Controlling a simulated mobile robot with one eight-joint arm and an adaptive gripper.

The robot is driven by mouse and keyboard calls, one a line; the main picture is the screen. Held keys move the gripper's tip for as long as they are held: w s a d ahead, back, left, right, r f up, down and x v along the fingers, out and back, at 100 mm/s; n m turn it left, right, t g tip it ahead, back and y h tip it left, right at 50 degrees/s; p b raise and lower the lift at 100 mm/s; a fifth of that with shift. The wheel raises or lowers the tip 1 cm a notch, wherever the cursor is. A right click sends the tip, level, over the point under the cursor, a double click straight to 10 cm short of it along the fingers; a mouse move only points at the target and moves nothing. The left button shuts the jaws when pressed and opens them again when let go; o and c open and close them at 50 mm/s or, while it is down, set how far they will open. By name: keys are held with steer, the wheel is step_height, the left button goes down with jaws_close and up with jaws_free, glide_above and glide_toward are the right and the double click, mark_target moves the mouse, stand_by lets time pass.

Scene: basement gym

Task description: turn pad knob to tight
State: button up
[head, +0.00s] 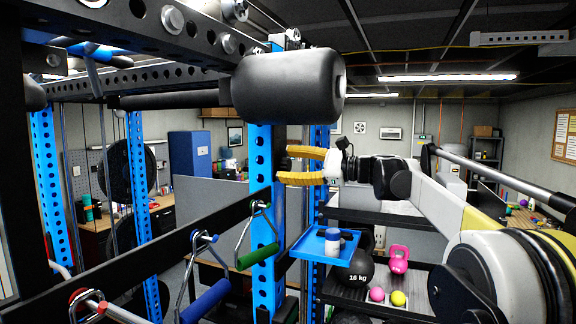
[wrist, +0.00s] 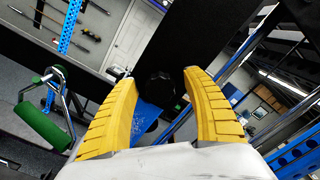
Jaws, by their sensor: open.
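The pad knob (wrist: 161,88) is a dark round knob in the wrist view, in front of a blue upright and between my fingertips. My gripper (head: 284,165) has two yellow fingers, spread apart; they also show in the wrist view (wrist: 159,77). The fingers reach toward the blue rack upright (head: 262,215) from the right. A dark shape (head: 283,161) sits between the fingertips in the head view, partly hidden. I cannot tell whether the fingers touch the knob. The knob's markings are not readable. A black roller pad (head: 290,86) hangs above the gripper.
A blue tray (head: 310,245) with a white-and-blue bottle (head: 332,243) is below my gripper. Cable handles with green (head: 258,257) and blue (head: 205,301) grips hang on the left from a black crossbar (head: 130,255). Weights rest on shelves behind.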

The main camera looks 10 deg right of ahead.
steer(key=shift+d, duration=0.1)
steer(key=v, duration=1.2)
